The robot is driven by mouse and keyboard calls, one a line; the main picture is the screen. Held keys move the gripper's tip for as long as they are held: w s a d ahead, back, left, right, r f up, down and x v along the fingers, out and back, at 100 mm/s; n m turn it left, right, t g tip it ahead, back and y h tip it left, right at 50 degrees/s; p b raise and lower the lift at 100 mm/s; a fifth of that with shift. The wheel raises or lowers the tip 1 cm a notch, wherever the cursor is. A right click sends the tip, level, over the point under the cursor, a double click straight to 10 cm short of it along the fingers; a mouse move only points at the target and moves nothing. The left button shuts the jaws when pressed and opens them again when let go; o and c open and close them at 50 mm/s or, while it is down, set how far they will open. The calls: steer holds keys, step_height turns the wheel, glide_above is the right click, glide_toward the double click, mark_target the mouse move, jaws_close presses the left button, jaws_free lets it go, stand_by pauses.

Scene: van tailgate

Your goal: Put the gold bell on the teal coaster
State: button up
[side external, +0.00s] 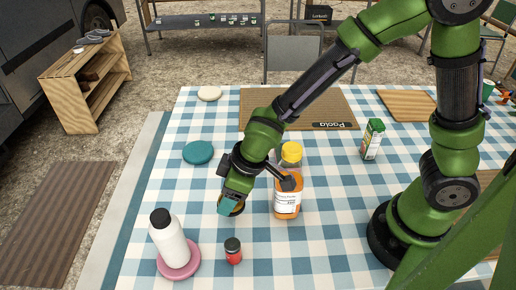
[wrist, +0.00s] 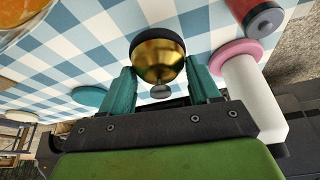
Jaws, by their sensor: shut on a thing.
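The gold bell (wrist: 158,52) sits between the two teal fingers of my gripper (wrist: 160,76), which is shut on it. In the side view my gripper (side external: 231,204) points down over the checked cloth, and only a dark gold edge of the bell (side external: 239,210) shows beside the fingers. I cannot tell whether the bell touches the cloth. The teal coaster (side external: 198,152) lies flat and bare, up and left of my gripper. Part of it also shows in the wrist view (wrist: 88,96), left of the fingers.
An orange-filled jar (side external: 288,200) stands close right of my gripper, with a yellow-capped container (side external: 291,153) behind. A white bottle (side external: 169,242) stands on a pink coaster (side external: 194,265); a small red jar (side external: 233,252) is near. The cloth between gripper and teal coaster looks clear.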

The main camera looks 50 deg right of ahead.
steer(key=w+d+r+m+t+h, duration=0.1)
steer(key=w+d+m, duration=0.1)
steer(key=w, duration=0.6)
steer(key=w+d+r+m+h, duration=0.1)
steer(key=w+d+r+m, duration=0.15)
steer(key=w, duration=0.65)
step_height(320, 180, up, 4)
steer(key=m, duration=0.2)
glide_above(194, 147)
steer(key=s, duration=0.2)
steer(key=shift+m+h, duration=0.25)
steer(key=shift+h, duration=0.05)
step_height(194, 147, down, 5)
steer(key=shift+f, duration=0.2)
steer(key=shift+w+f, duration=0.1)
steer(key=shift+f, duration=2.05)
steer(key=shift+f, duration=0.15)
steer(key=o, duration=1.2)
steer(key=shift+c, duration=0.2)
